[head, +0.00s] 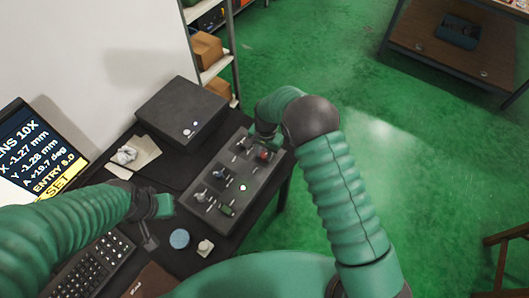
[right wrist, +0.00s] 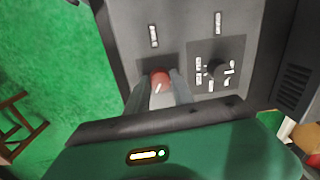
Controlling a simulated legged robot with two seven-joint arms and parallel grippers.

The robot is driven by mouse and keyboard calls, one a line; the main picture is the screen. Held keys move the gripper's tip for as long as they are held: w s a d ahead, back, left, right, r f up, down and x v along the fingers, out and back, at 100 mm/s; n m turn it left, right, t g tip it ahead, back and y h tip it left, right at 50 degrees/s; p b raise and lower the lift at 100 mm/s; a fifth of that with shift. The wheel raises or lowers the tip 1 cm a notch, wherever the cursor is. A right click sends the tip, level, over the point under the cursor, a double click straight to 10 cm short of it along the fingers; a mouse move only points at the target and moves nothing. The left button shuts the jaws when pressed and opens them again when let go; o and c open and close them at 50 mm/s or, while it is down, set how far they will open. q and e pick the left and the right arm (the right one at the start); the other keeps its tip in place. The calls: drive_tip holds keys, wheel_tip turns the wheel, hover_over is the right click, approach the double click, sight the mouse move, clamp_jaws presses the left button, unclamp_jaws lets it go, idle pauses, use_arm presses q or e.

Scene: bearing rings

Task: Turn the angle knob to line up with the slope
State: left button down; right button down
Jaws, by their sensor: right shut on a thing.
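A grey control panel (head: 213,200) with several knobs and switches lies on the dark bench. My right gripper (right wrist: 160,88) reaches down to its far end and is shut on a red knob (right wrist: 160,77) with a white pointer line, a finger on each side. The red knob also shows partly in the head view (head: 264,154). A black knob (right wrist: 218,69) with white marks around it sits beside it in the right wrist view.
A dark box (head: 182,115) stands behind the panel. A keyboard (head: 92,265), a blue round thing (head: 179,239) and a small pale knobbed piece (head: 205,247) lie at the front. A crumpled white thing (head: 124,155) lies at the left. Green floor is open to the right.

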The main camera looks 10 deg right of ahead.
sight(265, 156)
drive_tip(key=shift+s+a+f, duration=0.15)
drive_tip(key=shift+s+f, duration=0.05)
drive_tip(key=shift+s, duration=0.1)
drive_tip(key=c, duration=1.1)
unclamp_jaws()
drive_tip(key=shift+w+r, duration=0.1)
drive_tip(key=shift+w, duration=0.1)
drive_tip(key=shift+r, duration=0.25)
wheel_tip(265, 156, up, 16)
drive_tip(key=shift+s+d+r, duration=0.15)
drive_tip(key=shift+s+d, duration=0.05)
drive_tip(key=shift+d, duration=0.1)
